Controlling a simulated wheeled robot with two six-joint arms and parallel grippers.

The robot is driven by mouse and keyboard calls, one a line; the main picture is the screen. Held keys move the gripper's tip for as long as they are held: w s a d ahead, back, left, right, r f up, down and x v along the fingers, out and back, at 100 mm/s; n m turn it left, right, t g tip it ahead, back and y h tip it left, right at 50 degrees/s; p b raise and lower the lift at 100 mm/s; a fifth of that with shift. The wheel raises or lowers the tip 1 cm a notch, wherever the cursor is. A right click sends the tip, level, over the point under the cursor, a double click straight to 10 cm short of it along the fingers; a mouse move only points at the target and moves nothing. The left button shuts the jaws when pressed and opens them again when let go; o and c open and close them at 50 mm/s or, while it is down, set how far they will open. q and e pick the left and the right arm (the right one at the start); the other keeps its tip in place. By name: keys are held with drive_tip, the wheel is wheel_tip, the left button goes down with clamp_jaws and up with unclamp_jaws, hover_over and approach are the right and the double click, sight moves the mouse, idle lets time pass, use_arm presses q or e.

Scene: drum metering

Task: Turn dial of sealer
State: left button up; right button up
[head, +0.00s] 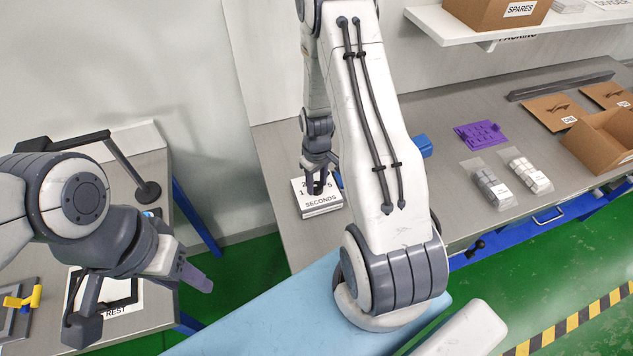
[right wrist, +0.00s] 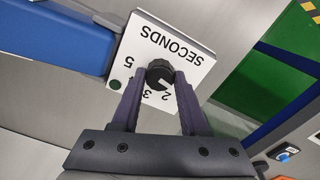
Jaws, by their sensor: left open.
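The sealer's dial is a round black knob (right wrist: 160,73) on a white plate (right wrist: 190,52) marked SECONDS, with a ring of numbers. In the right wrist view a white mark on the knob points toward the 2. My right gripper (right wrist: 160,78) has its two purple fingers on either side of the knob, tips against its sides. In the head view the white SECONDS box (head: 319,203) stands on the bench and my right gripper (head: 316,184) covers its dial. My left gripper (head: 192,274) is open and empty, away to the left, near the side table.
The sealer's blue body (right wrist: 65,40) lies beside the plate. A REST plate (head: 112,295) is on the left table.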

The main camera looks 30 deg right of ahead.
clamp_jaws()
drive_tip(key=m+b, duration=0.1)
drive_tip(key=m, duration=0.2)
drive_tip(key=shift+m, duration=0.4)
drive_tip(key=shift+m+b, duration=0.35)
drive_tip(key=shift+m, duration=1.55)
drive_tip(key=o, duration=0.7)
unclamp_jaws()
drive_tip(key=shift+o, duration=0.2)
